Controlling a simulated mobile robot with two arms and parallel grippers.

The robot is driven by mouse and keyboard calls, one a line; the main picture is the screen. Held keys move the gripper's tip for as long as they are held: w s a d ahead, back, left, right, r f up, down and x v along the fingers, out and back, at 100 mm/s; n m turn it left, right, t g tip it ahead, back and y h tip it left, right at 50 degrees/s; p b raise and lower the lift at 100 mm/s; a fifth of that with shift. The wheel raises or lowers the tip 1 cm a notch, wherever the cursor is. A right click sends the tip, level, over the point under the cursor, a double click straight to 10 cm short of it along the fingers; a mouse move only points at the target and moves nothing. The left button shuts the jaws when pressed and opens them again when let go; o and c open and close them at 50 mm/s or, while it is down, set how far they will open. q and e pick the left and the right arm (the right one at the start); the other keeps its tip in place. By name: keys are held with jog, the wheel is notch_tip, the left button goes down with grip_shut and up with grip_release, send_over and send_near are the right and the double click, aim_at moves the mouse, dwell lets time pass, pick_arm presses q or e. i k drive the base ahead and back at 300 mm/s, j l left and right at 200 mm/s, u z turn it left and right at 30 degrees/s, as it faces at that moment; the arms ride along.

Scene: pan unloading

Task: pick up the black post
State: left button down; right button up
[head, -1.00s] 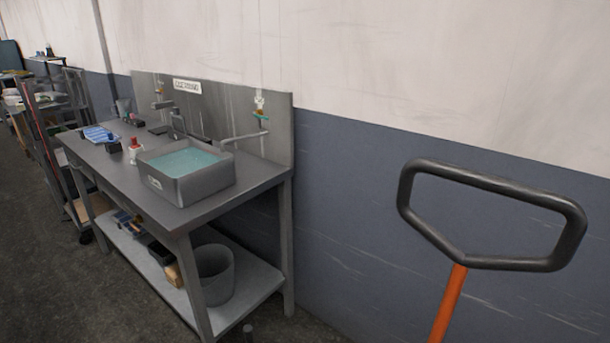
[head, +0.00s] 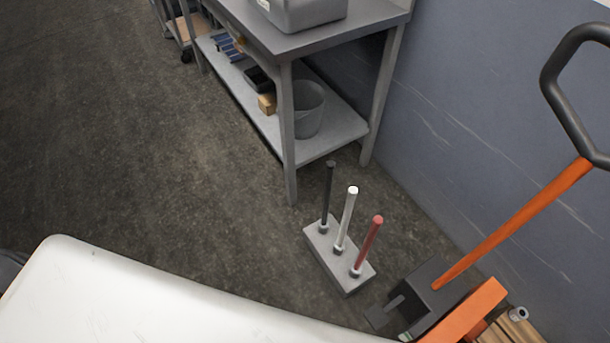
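The black post (head: 327,195) stands upright in a grey block (head: 324,253) on the floor, in the lower middle of the head view. A white post (head: 346,218) and a red post (head: 368,243) stand beside it in the same block, to its right. The black post is the one closest to the workbench leg. Neither of my grippers is in view.
A grey workbench (head: 279,42) with a lower shelf (head: 330,143) stands behind the posts. An orange pallet jack (head: 510,226) with a black handle is close on their right, by the wall. The dark floor (head: 180,150) to the left is clear. A white surface (head: 130,300) fills the lower left.

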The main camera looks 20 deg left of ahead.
aim_at(323, 223)
jog(key=u, duration=0.25)
jog(key=z, duration=3.1)
jog(key=u, duration=3.1)
jog(key=z, duration=0.6)
jog(key=i+j+z, duration=0.15)
jog(key=j+z, duration=1.25)
jog(key=i+l, duration=0.05)
jog(key=l, duration=0.05)
